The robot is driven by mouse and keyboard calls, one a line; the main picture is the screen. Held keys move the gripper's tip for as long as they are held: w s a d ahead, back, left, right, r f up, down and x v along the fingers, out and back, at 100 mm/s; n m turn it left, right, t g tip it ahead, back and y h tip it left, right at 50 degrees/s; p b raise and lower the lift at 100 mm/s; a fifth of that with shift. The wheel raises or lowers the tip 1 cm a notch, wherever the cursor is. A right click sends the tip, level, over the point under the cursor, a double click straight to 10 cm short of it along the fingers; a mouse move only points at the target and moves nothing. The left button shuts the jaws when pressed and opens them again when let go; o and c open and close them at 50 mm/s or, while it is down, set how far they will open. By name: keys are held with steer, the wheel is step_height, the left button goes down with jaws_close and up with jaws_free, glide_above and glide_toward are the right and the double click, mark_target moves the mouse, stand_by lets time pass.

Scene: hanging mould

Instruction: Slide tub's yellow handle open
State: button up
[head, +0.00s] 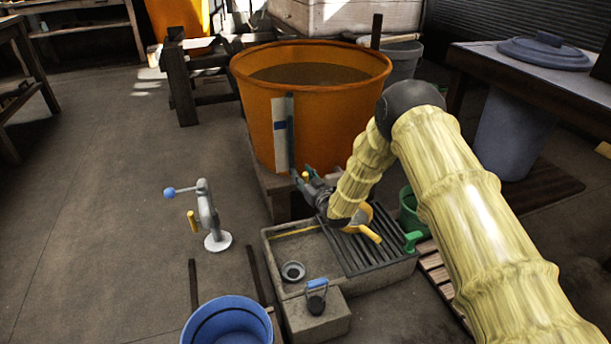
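The large orange tub (345,115) stands on a wooden stand behind the stone sink. It has a white and blue strip on its front left. A small yellow piece (306,175), which looks like the tub's handle, shows low at the tub's front. The tub's outlet and most of the handle are hidden by the gripper.
A stone sink (290,258) with a dark slatted rack lies below my gripper. A yellow-handled item (367,232) and a green vessel (411,212) are near my wrist. A grey stand with a blue knob (207,215) is left; a blue bucket (228,322) is in front.

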steer(key=shift+d, duration=0.25)
steer(key=shift+s+d, duration=0.15)
steer(key=shift+s, duration=0.05)
steer(key=v, duration=1.1)
steer(key=shift+s, duration=0.2)
